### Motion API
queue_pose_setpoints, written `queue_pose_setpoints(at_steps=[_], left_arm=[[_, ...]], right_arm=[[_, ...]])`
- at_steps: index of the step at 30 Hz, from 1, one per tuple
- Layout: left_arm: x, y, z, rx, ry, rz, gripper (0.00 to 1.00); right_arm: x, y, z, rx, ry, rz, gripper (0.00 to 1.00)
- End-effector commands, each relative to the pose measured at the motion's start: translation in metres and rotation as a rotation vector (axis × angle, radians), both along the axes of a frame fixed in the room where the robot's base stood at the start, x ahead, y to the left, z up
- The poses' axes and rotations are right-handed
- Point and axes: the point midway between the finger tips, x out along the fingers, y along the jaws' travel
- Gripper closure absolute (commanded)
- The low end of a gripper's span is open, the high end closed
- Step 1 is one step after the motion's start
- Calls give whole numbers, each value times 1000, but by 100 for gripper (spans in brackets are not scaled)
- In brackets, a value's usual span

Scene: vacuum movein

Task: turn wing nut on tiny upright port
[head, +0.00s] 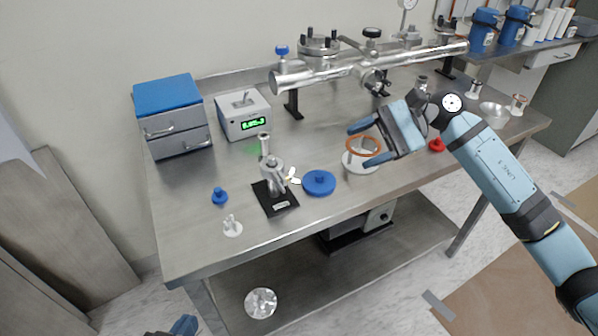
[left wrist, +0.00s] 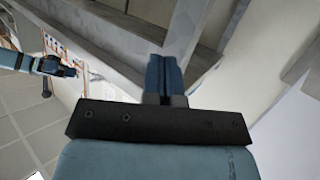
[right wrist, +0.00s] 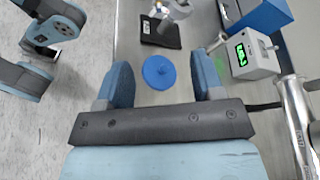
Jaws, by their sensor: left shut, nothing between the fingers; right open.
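The small upright metal port (head: 272,172) stands on a black base plate (head: 280,203) near the front left of the bench. A light-coloured clamp with a wing nut (head: 293,177) sits at its right side; its exact angle is too small to tell. Port and base also show at the top of the right wrist view (right wrist: 160,36), partly cut off. My right gripper (head: 358,144) is open and empty above the bench, to the right of the port and apart from it. My left gripper (head: 184,325) is low at the bottom edge, in front of the bench; its fingers are together and empty (left wrist: 164,78).
A blue disc (head: 319,183) lies right of the port. An orange ring on a white stand (head: 362,168) is below my right gripper. A blue knob (head: 220,196) and small white fitting (head: 232,227) lie left. A display box (head: 243,114) and metal manifold (head: 330,72) stand behind.

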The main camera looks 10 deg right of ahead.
Motion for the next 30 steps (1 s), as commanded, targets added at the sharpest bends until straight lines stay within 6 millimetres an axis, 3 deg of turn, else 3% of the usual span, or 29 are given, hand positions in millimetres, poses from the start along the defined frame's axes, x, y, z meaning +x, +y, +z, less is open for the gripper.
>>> queue_pose_setpoints(at_steps=[15,21,30], left_arm=[[4,-5,8,-38,-46,4,100],[5,-5,14,-38,-65,-5,100],[7,-5,16,-38,-75,-7,100]], right_arm=[[-9,97,-34,5,4,-1,38],[-11,113,-40,4,5,-2,38],[-11,116,-40,4,6,-3,38]])
